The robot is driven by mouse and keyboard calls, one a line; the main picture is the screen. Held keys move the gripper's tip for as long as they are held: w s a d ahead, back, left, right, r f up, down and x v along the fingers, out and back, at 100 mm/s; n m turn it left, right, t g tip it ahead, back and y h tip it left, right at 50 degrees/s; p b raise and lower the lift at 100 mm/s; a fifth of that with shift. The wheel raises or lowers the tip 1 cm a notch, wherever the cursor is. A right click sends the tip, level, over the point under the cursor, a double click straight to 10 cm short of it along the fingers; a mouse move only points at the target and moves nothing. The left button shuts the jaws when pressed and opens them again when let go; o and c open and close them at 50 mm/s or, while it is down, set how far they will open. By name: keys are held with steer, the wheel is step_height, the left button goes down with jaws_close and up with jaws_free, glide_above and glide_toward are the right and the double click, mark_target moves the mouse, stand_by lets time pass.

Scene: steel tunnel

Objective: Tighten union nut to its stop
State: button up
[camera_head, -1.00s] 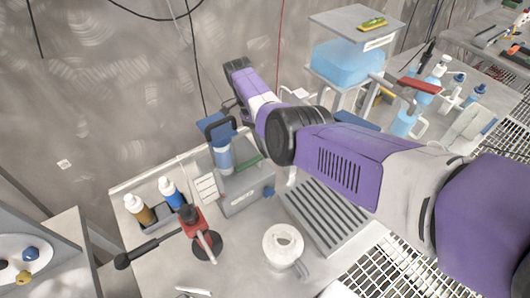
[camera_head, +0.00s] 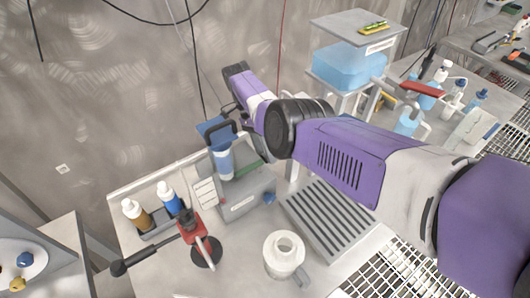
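I cannot make out a union nut. On the bench at the wall, a clear cylinder with blue contents (camera_head: 223,160) stands upright at a grey box (camera_head: 243,195). A blue plate (camera_head: 215,127) and a dark loop-shaped handle (camera_head: 223,133) are at its top. My purple and white arm comes in from the right, and its far links end in a dark joint above and just right of the cylinder. I cannot make out my gripper's fingers; the arm hides part of the area behind the cylinder.
A white jug (camera_head: 284,258), a slotted grey tray (camera_head: 327,219) and a red tool on a dark round base (camera_head: 193,227) stand on the bench. Two bottles (camera_head: 151,206) sit in a dark holder at left. A blue tank (camera_head: 348,66) stands on a shelf behind my arm.

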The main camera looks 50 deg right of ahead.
steer(key=b+v, duration=0.7)
steer(key=shift+r+b, duration=0.2)
steer(key=shift+b, duration=0.15)
stand_by(0.4)
